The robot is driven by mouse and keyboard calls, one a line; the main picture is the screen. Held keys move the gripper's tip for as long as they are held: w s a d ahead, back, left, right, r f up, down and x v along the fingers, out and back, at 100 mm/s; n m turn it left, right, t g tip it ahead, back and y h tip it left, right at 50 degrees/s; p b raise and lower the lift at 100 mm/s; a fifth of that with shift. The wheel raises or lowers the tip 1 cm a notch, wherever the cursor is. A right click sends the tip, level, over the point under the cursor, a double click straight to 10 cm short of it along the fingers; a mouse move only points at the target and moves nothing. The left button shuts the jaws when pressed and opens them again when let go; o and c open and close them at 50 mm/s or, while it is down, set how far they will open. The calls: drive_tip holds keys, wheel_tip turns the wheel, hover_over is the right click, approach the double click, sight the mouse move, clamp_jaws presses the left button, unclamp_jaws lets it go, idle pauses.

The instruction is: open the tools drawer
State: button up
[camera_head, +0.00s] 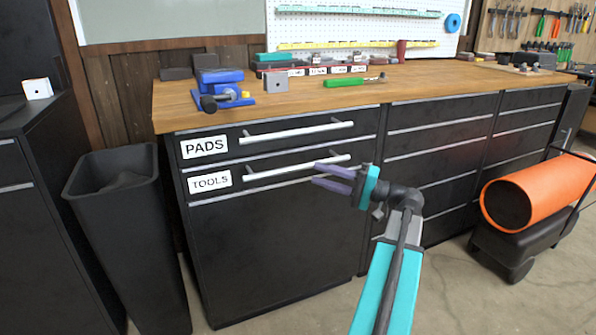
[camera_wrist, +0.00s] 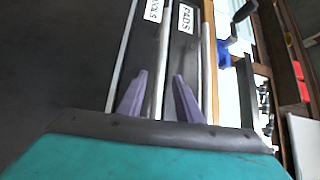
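The tools drawer (camera_head: 275,185) is the second black drawer down at the left of the bench, with a white TOOLS label (camera_head: 210,181). It looks closed. Its silver bar handle (camera_head: 285,171) runs level across the front. My gripper (camera_head: 316,174) is open and empty, with its purple fingers pointing at the right half of this handle. In the wrist view the handle (camera_wrist: 165,60) runs between the two fingers (camera_wrist: 159,76). I cannot tell how far the fingertips are from the bar.
The PADS drawer (camera_head: 230,142) with its own handle (camera_head: 300,130) is just above, also closed. A black bin (camera_head: 120,230) stands left of the bench. An orange cylinder (camera_head: 545,190) on a dark wheeled base is at the right. A blue vise (camera_head: 220,90) sits on the wooden top.

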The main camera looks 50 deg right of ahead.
sight(302, 169)
drive_tip(key=shift+b+x, duration=1.05)
drive_tip(key=shift+x, duration=3.05)
clamp_jaws()
